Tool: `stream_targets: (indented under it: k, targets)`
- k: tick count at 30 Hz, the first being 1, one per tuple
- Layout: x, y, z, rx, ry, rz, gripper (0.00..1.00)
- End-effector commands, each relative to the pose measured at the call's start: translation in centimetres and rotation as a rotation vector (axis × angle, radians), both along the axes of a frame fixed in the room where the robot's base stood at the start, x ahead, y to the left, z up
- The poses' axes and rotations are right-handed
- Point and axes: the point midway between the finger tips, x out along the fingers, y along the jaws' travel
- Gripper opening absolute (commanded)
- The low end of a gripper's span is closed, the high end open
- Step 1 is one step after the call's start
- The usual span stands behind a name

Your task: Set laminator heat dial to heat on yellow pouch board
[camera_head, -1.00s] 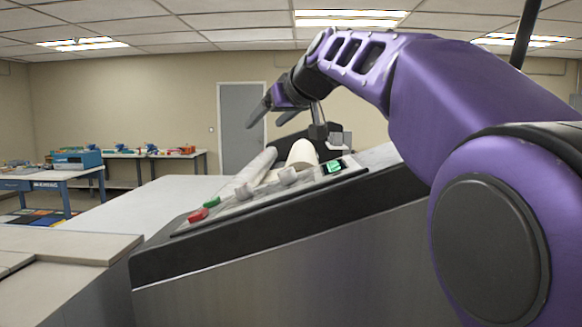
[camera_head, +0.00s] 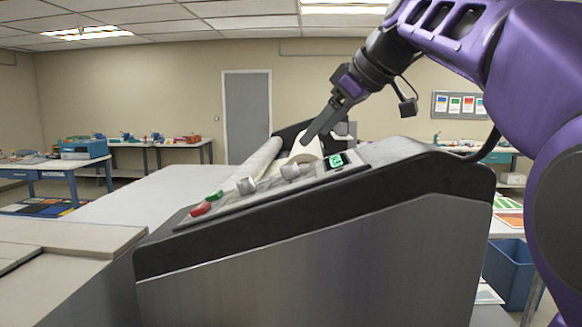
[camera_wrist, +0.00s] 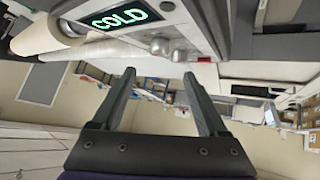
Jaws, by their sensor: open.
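The laminator (camera_head: 310,245) has a sloped control panel with two grey knobs, one nearer the display (camera_head: 290,171) and one nearer the buttons (camera_head: 246,186). No knob markings are readable. The small display (camera_head: 336,161) is lit green; in the wrist view the display (camera_wrist: 120,18) reads COLD. Both knobs show there just beyond the fingertips, one at left (camera_wrist: 158,46) and one at right (camera_wrist: 178,55). My gripper (camera_head: 308,140) is open and empty above the panel, apart from the knobs; its fingers also show in the wrist view (camera_wrist: 159,73). I cannot pick out a yellow pouch board.
A red button (camera_head: 201,209) and a green button (camera_head: 214,196) sit at the panel's lower end. Pale rolls (camera_head: 262,161) lie behind the panel. A wall board (camera_head: 462,104) carries coloured sheets. A blue bin (camera_head: 510,272) stands at right. The pale surface (camera_head: 145,200) at left is clear.

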Motion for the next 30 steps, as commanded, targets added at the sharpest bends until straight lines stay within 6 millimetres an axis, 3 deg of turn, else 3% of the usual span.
stream_targets:
  k: [9,15,21,30]
  targets:
    - [3.6,3.7,-5.1,0.0,0.003,0.003,0.77]
    - [5.3,5.4,-7.3,0.001,0.001,0.0,0.77]
    - [6.2,6.2,-8.4,0.001,-0.001,-0.001,0.77]
    - [6.3,6.3,-8.6,0.001,-0.001,-0.001,0.77]
